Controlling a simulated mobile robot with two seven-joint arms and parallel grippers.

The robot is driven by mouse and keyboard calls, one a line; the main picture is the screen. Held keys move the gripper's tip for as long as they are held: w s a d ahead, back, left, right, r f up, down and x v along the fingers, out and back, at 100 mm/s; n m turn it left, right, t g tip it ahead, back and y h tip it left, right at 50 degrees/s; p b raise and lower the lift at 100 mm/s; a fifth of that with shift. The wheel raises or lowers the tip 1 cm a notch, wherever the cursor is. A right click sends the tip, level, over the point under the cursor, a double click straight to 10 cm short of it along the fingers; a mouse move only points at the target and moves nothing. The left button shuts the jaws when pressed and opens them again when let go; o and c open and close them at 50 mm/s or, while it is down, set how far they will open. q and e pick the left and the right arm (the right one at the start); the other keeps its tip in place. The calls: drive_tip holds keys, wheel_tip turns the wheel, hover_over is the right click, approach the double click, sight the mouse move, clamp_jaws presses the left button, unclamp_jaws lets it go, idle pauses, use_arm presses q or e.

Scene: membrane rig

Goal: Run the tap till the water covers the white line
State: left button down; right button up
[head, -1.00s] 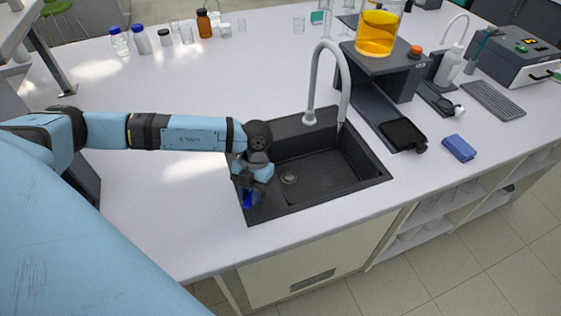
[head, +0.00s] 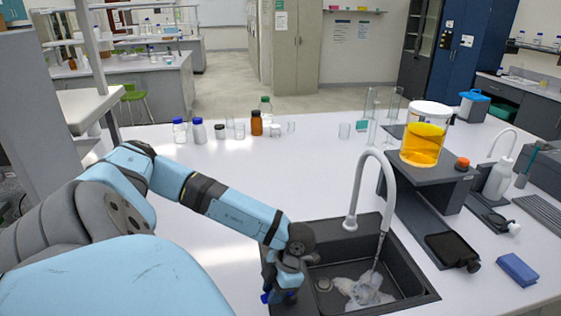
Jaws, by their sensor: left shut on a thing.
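The white gooseneck tap (head: 356,190) stands at the back of the black sink (head: 405,262). Running water (head: 366,288) falls from its spout and splashes white on the basin floor, right of the round drain (head: 323,285). My left gripper (head: 279,297) points down at the sink's left rim. It is shut on a small blue part (head: 265,298), mostly hidden by the fingers; I cannot tell whether this is the tap's handle. I cannot make out a white line in the sink. My right gripper is not in view.
A vessel of orange liquid (head: 423,140) stands on a dark stand (head: 440,180) right of the tap. A black pad (head: 452,249) and a blue cloth (head: 517,269) lie to the right. Bottles and glassware, including a brown bottle (head: 256,124), line the back.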

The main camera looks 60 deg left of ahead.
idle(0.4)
use_arm(q)
drive_tip(key=c, duration=0.9)
unclamp_jaws()
drive_tip(key=b+v, duration=0.1)
drive_tip(key=v, duration=1.3)
drive_tip(key=shift+s+b, duration=0.1)
drive_tip(key=shift+b, duration=0.2)
drive_tip(key=shift+c, duration=0.6)
